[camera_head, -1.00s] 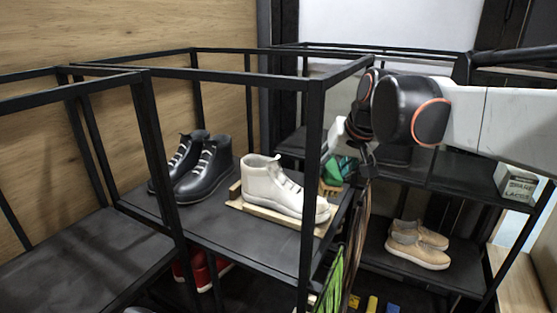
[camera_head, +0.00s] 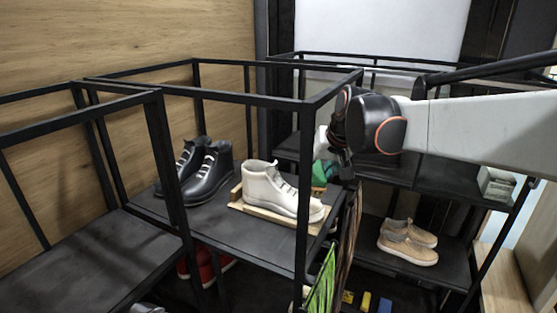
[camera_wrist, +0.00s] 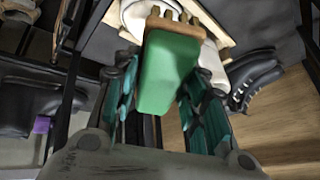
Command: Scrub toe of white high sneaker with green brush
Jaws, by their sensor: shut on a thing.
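The white high sneaker (camera_head: 270,188) sits on a light wooden holder (camera_head: 262,214) on the black shelf, its toe pointing right. My gripper (camera_head: 330,168) is at the right of the sneaker, close to its toe side. In the wrist view my gripper (camera_wrist: 150,105) is shut on the green brush (camera_wrist: 168,72), whose wooden bristle end (camera_wrist: 176,27) points toward the white sneaker (camera_wrist: 138,18). The brush also shows in the head view (camera_head: 319,174), partly hidden by my gripper. I cannot tell whether the bristles touch the shoe.
Dark boots (camera_head: 208,170) stand left of the sneaker. A black frame post (camera_head: 302,190) rises in front of the toe. Tan shoes (camera_head: 408,242) lie on a lower shelf at the right, and a small box (camera_head: 496,184) stands above them. Red shoes (camera_head: 205,266) are below.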

